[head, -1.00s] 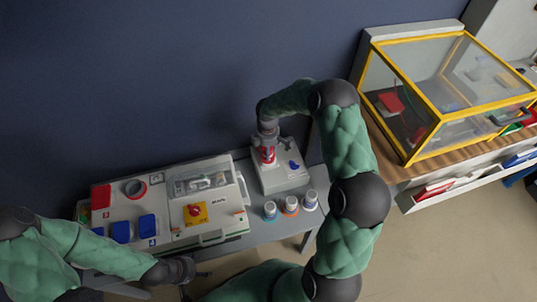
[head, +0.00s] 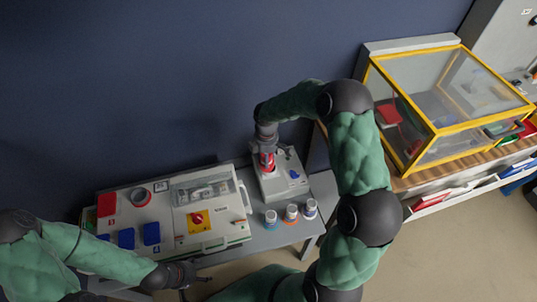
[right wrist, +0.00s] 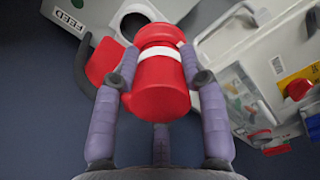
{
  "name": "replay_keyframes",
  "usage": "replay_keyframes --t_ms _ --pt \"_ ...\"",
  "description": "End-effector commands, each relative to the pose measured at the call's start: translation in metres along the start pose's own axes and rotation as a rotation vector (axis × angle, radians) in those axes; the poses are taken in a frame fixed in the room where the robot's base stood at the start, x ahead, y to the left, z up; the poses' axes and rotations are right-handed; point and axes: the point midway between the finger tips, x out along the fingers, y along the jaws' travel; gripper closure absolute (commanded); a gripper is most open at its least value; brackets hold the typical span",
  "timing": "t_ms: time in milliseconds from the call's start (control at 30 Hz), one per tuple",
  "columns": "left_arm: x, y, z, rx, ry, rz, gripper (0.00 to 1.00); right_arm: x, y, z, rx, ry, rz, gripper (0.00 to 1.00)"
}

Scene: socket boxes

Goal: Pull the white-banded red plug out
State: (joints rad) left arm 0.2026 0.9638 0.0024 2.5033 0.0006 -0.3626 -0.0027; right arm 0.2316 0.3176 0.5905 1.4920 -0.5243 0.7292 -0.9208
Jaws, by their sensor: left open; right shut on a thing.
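The white-banded red plug (right wrist: 160,75) is between the fingers of my right gripper (right wrist: 160,82) in the right wrist view, and the gripper is shut on it. Its front end shows past the white band and looks clear of the dark round socket opening (right wrist: 136,20) beside it. In the head view the red plug (head: 267,161) hangs from my right gripper (head: 267,150) just over the small grey socket box (head: 290,185). The gap there is too small to judge. My left gripper (head: 198,275) is open and empty at the table's front edge.
A larger panel box (head: 175,225) with blue covers (head: 151,233) and a red knob (head: 196,218) stands left on the grey table (head: 255,243). Several small capped containers (head: 291,213) stand in front of the socket box. A yellow-framed clear case (head: 440,128) is at right.

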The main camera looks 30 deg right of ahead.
Motion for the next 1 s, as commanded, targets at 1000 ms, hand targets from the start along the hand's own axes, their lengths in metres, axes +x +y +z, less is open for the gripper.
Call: replay_keyframes --t_ms 1000 --pt "-0.03 0.011 0.001 0.0 0.0 0.0 0.3 -0.055 -0.099 -0.027 0.001 0.0 0.001 0.94"
